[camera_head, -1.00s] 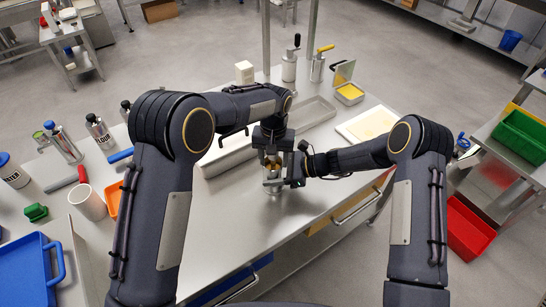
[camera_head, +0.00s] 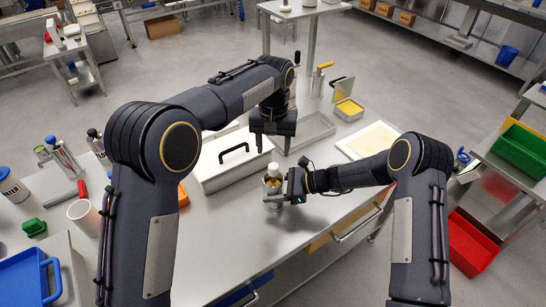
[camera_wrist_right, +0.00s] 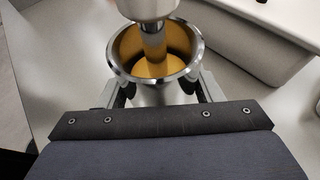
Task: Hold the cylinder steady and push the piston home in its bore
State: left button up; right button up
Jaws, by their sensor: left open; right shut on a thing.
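The metal cylinder (camera_head: 272,188) stands upright on the steel table in the head view. The right wrist view shows its round rim (camera_wrist_right: 119,72) and a yellow-orange interior. The piston (camera_head: 273,169) has a pale rounded knob above the mouth. In the wrist view its metal rod (camera_wrist_right: 153,48) goes down into the bore; how far its lower end sits is unclear. My right gripper (camera_head: 274,197) is shut on the cylinder from the right side, with a finger on either side in the wrist view. My left gripper (camera_head: 272,148) is open and empty, above and behind the knob, apart from it.
A lidded pan (camera_head: 210,178) with a black handle stands left of the cylinder. A shallow tray (camera_head: 330,126), a pale board (camera_head: 352,151) and a yellow-filled tub (camera_head: 348,109) lie behind and right.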

dwell(0.3)
jog(key=o, duration=1.3)
